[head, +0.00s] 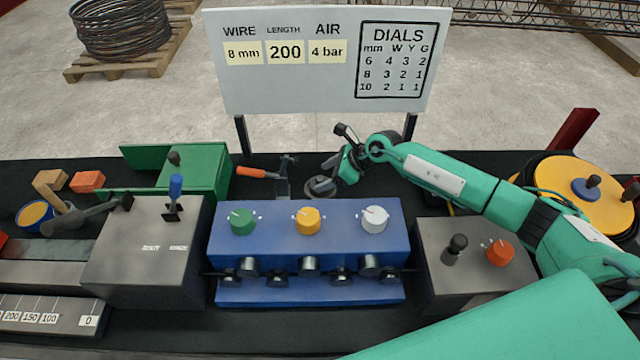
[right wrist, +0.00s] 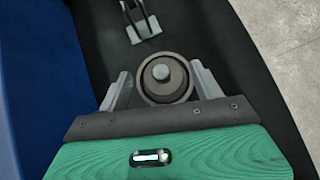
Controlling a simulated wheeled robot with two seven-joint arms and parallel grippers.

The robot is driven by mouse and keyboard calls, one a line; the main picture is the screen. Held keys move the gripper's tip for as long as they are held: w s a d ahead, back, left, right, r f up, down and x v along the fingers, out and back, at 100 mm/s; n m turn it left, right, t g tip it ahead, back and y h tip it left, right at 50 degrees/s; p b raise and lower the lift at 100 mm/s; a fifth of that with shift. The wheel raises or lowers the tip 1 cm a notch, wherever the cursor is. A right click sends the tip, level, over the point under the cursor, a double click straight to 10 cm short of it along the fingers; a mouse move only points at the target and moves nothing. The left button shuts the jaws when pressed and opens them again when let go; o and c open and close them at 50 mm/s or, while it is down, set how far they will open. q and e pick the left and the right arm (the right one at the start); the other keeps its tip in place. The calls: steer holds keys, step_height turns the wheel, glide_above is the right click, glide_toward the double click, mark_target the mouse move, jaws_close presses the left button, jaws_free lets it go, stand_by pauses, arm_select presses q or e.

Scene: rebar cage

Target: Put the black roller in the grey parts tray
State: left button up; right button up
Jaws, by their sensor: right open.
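A dark round roller (right wrist: 164,92) with a paler raised centre lies on the black bench top between the fingers of my right gripper (right wrist: 158,70). The fingers are open on either side of it, and I cannot tell whether either touches it. In the head view the roller (head: 322,187) sits behind the blue dial box, with my right gripper (head: 329,176) reaching down to it from the right. I cannot make out a grey parts tray for certain in either view. My left gripper is not in view.
The blue dial box (head: 309,235) stands just in front. A grey metal fitting (head: 283,187) and an orange-handled tool (head: 258,172) lie left of the roller. A white sign (head: 325,60) stands behind. A grey control box (head: 470,268) and a yellow reel (head: 555,190) are at right.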

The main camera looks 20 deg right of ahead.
mark_target(319, 178)
steer(key=p+x, duration=0.1)
steer(key=x, duration=0.2)
steer(key=shift+w+a+f+p, duration=0.1)
steer(key=shift+w+a+p, duration=0.1)
steer(key=shift+p, duration=0.15)
steer(key=shift+w+a+f, duration=0.2)
steer(key=shift+a+f, duration=0.1)
steer(key=shift+f, duration=0.2)
steer(key=shift+c, duration=0.2)
steer(key=shift+s, duration=0.1)
jaws_close()
